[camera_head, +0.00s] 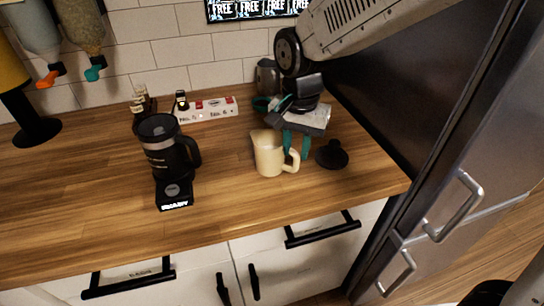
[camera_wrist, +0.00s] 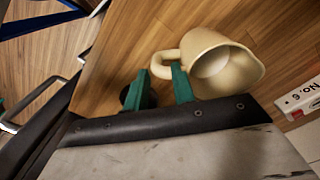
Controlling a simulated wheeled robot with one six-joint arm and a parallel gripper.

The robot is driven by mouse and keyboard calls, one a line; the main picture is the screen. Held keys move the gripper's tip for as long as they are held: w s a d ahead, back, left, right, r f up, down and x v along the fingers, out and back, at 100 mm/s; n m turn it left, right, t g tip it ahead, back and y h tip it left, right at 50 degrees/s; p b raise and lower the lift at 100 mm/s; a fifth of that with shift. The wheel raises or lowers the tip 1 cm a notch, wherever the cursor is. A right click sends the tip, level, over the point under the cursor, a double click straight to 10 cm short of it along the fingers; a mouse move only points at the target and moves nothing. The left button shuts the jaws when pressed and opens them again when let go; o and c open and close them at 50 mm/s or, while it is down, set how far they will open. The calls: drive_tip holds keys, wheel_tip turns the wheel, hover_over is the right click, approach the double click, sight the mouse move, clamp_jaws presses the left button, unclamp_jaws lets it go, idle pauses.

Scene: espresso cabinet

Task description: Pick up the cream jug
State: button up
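The cream jug (camera_head: 268,158) stands upright on the wooden counter, its handle (camera_head: 293,162) toward the right. The wrist view shows the jug (camera_wrist: 222,65) from above, with its open mouth and its handle (camera_wrist: 160,64) pointing left. My gripper (camera_head: 297,153) points down at the handle side of the jug. Its teal fingers are apart, and in the wrist view the fingertips (camera_wrist: 159,70) lie on either side of the handle. Contact with the handle cannot be made out. The jug rests on the counter.
A black tamper-like object (camera_head: 331,155) stands close right of my gripper. The dark refrigerator (camera_head: 400,100) bounds the right side.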

sight(296, 168)
drive_tip(key=f, duration=0.6)
drive_tip(key=shift+s+d+f, duration=0.1)
drive_tip(key=shift+s+f, duration=0.05)
drive_tip(key=shift+s, duration=0.05)
clamp_jaws()
